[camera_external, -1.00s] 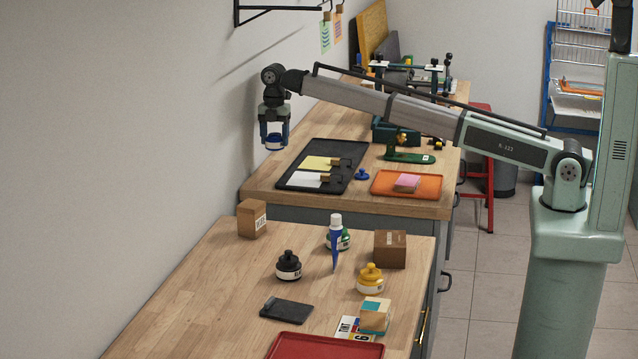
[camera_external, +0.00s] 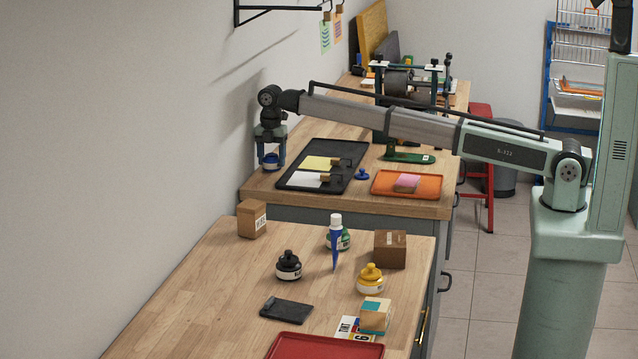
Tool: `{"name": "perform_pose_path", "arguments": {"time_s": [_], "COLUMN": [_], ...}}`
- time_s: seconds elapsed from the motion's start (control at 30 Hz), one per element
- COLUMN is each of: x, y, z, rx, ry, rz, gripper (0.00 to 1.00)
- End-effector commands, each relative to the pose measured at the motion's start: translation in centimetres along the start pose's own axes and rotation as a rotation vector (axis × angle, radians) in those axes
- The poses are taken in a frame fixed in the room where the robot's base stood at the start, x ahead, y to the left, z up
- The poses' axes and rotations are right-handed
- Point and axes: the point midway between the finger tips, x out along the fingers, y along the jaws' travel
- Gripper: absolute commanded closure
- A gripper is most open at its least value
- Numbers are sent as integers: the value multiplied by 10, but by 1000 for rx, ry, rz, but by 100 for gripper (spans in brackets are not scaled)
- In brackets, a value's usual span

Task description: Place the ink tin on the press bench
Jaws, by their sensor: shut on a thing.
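My gripper (camera_external: 270,163) points down at the left side of the far bench, near the wall. It is shut on a small blue tin (camera_external: 270,159) with a pale band, taken to be the ink tin; the fingers partly cover it. The far bench (camera_external: 298,196), which bears a press (camera_external: 402,82) toward its back, is the press bench. The tin is upright, low over or at the bench top, left of a black tray (camera_external: 313,187). I cannot tell whether it touches the wood.
The black tray holds yellow and white sheets. A blue knobbed item (camera_external: 362,174), an orange tray (camera_external: 428,188) and a green stand (camera_external: 408,158) are to its right. The near bench (camera_external: 200,290) holds ink bottles, boxes and a red tray (camera_external: 325,347).

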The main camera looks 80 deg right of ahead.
Motion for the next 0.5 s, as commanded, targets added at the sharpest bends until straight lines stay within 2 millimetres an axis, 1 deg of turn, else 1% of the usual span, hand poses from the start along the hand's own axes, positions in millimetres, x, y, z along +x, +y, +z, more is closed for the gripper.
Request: {"name": "perform_pose_path", "arguments": {"time_s": [0.17,0.2,0.43,0.5], "x": [2,3,2,2], "y": [0,0,0,0], "z": [0,0,0,0], "rx": [0,0,0,0], "ry": [0,0,0,0], "rz": [0,0,0,0], "gripper": [81,34,12,10]}}
